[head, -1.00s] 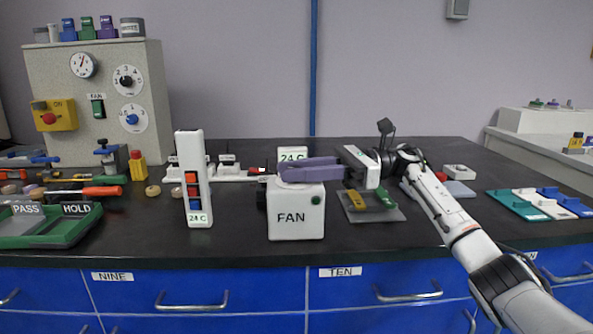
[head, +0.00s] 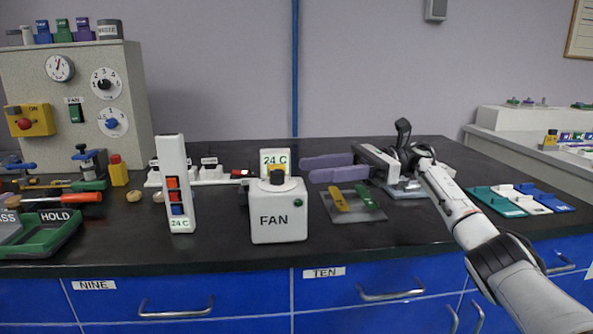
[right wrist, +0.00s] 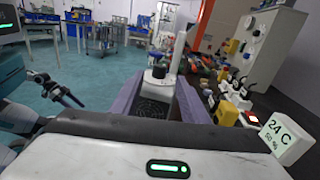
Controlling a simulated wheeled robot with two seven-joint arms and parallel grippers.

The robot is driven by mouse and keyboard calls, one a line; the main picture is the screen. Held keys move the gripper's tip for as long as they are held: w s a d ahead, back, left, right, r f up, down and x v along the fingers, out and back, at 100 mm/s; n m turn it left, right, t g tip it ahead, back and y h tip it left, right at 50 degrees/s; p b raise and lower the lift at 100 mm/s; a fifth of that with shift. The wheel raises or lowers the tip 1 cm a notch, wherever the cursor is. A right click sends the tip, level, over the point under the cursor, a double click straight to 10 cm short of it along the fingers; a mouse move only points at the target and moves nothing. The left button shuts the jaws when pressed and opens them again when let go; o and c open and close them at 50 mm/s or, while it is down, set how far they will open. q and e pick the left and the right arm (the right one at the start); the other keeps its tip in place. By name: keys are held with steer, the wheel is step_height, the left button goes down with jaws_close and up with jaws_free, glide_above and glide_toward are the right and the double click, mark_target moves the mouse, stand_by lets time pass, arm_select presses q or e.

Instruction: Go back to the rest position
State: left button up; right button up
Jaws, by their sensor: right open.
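My right gripper (head: 329,168) is in the head view, above the bench and to the right of the white FAN box (head: 279,222). Its two purple fingers point left and stand apart with nothing between them. It also shows in the right wrist view (right wrist: 152,88), where the FAN box top with its black knob (right wrist: 158,72) appears beyond the fingers. The right arm reaches in from the lower right. My left gripper is not in the head view.
A tall white unit with coloured switches (head: 175,190) stands left of the FAN box. A grey tray with yellow and green pieces (head: 353,213) lies below the gripper. Teal, white and blue trays (head: 495,204) lie right. The front middle of the dark bench (head: 340,245) is clear.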

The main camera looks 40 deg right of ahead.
steer(key=shift+v, duration=0.85)
